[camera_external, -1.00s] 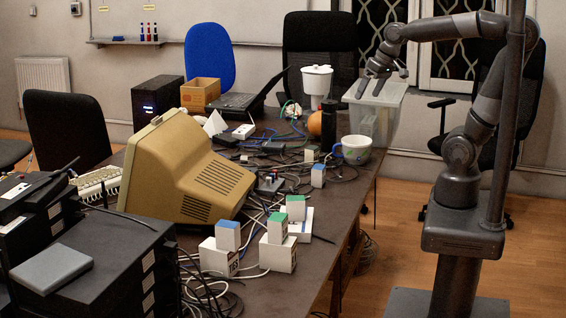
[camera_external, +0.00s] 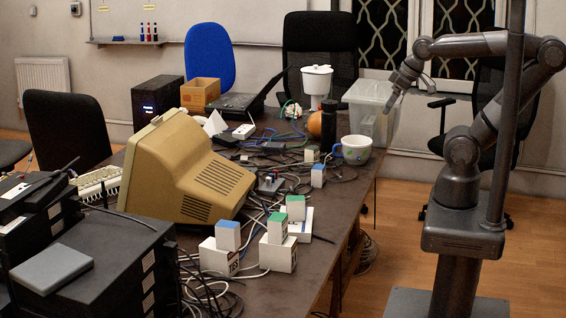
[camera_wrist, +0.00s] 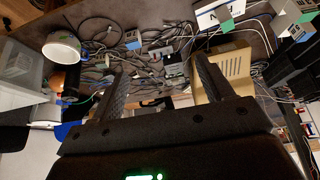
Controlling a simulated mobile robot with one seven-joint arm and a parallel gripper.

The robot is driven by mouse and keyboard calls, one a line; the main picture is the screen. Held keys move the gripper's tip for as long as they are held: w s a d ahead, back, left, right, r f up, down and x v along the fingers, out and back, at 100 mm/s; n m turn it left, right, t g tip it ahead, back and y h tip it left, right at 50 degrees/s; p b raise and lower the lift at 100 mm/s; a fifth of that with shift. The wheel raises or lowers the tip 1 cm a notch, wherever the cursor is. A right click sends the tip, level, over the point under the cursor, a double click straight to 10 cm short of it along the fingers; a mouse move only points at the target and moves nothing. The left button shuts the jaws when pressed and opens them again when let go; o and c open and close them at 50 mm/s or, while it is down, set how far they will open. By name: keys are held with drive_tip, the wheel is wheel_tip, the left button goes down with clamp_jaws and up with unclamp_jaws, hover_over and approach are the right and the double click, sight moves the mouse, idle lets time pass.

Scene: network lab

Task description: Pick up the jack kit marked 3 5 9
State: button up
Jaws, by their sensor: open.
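Several small white box-shaped kits with blue or green tops stand on the dark table. One blue-topped kit (camera_external: 318,175) stands mid-table, and a small green-topped one (camera_external: 311,153) is behind it. Nearer are another blue-topped kit (camera_external: 228,236) and green-topped ones (camera_external: 277,228) (camera_external: 296,208), on or against larger white boxes (camera_external: 278,254). I cannot read 3 5 9 on any of them. My gripper (camera_external: 410,90) is open and empty, high beyond the table's right edge. In the wrist view, the gripper (camera_wrist: 160,62) points toward the table; a blue-topped kit (camera_wrist: 132,40) shows ahead.
A beige monitor (camera_external: 190,165) fills the table's left middle. Cables lie around the kits. A white mug (camera_external: 357,150), an orange ball (camera_external: 315,123), a dark bottle (camera_external: 329,125) and a clear plastic bin (camera_external: 365,110) stand toward the far right. Black equipment (camera_external: 100,270) is stacked at the near left.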

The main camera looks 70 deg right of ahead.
drive_tip(key=m+g, duration=0.2)
drive_tip(key=g, duration=0.2)
hover_over(312, 148)
drive_tip(key=f, duration=2.1)
drive_tip(key=shift+s+f, duration=0.35)
drive_tip(key=shift+s, duration=0.05)
drive_tip(key=shift+d+f, duration=0.25)
drive_tip(key=shift+f, duration=0.35)
drive_tip(key=f, duration=0.6)
drive_tip(key=w+f, duration=0.1)
drive_tip(key=f, duration=0.3)
drive_tip(key=shift+c, duration=0.4)
